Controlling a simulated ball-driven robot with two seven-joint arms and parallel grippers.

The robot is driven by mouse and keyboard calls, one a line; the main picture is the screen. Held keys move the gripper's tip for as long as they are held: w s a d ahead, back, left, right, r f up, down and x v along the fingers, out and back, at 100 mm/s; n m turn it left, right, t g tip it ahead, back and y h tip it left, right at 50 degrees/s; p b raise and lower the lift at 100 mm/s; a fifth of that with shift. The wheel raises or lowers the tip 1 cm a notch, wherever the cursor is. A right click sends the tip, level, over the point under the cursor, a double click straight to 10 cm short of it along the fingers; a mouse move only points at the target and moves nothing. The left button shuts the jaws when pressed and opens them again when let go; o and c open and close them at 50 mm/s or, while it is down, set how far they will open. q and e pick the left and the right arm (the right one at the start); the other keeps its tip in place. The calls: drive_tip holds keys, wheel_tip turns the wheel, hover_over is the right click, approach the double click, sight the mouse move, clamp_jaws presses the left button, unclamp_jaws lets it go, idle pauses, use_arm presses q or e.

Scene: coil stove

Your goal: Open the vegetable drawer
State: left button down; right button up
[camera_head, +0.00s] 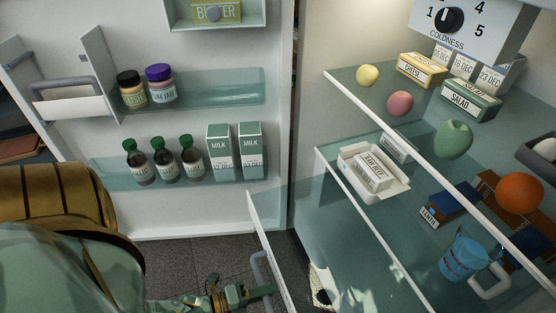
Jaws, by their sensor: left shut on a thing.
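The vegetable drawer's white front (266,240) shows at the bottom middle, seen nearly edge-on, with a grey loop handle (256,268) on its left face. The front stands out to the left of the fridge body, with a clear greenish side behind it, so the drawer looks at least partly pulled out. My left gripper (266,291) is shut on the handle at its lower end. The drawer's bottom is cut off by the picture edge. My right gripper is not in view.
The open fridge door (200,215) at left holds jars, bottles and milk cartons. Glass shelves (350,85) at right carry boxes, fruit, a white tray (400,190) and a blue cup (462,262). Dark floor (200,258) shows between the door and the drawer.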

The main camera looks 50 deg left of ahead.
use_arm(q)
drive_tip(key=shift+s+a, duration=0.1)
drive_tip(key=shift+s, duration=0.2)
drive_tip(key=c, duration=1.5)
unclamp_jaws()
drive_tip(key=shift+o, duration=0.2)
